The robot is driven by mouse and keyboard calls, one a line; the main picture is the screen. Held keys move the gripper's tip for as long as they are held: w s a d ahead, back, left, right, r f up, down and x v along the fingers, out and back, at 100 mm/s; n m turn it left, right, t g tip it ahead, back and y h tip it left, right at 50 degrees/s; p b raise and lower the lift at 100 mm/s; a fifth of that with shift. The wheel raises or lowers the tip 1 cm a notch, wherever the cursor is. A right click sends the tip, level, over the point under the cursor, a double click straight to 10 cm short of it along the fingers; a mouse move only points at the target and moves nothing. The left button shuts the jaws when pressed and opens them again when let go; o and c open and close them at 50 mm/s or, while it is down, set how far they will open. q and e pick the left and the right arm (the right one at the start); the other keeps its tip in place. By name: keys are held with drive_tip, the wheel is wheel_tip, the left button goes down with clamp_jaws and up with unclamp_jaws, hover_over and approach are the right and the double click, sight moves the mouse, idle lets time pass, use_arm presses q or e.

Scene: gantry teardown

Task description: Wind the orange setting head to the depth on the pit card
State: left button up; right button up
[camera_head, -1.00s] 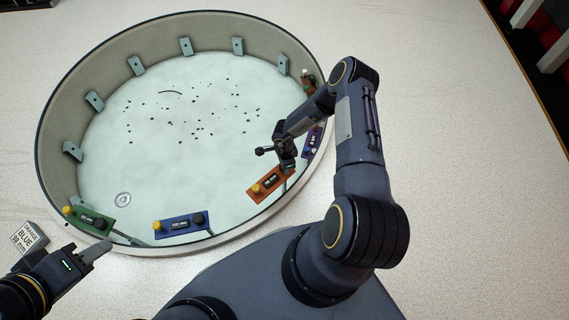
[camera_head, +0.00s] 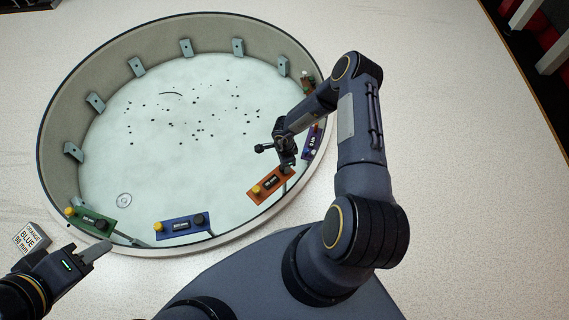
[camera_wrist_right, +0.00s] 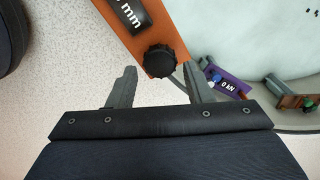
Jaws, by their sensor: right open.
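The orange setting head (camera_head: 271,186) sits on the near right rim of the round pit, with a yellow knob, a small dark display and a dark knob. In the right wrist view its black knob (camera_wrist_right: 160,61) lies ahead of and between the fingertips; contact cannot be judged. Its display (camera_wrist_right: 128,14) is cut off, showing "mm". My right gripper (camera_wrist_right: 160,75) is open and empty. My left gripper (camera_head: 96,250) is near the pit's lower left rim; its jaw gap is unclear. The pit card (camera_head: 31,238) stands beside it, reading "ORANGE", "BLUE" and a small mm figure.
Blue (camera_head: 182,224), green (camera_head: 90,220) and purple (camera_head: 313,142) heads also sit along the pit rim (camera_head: 150,249). Grey brackets (camera_head: 136,65) line the far wall. A reddish-brown unit (camera_wrist_right: 291,100) is beyond the purple one. The pale floor at right is clear.

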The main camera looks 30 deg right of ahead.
wheel_tip(320, 180, up, 5)
drive_tip(key=shift+f+p, duration=0.1)
drive_tip(key=shift+p, duration=0.55)
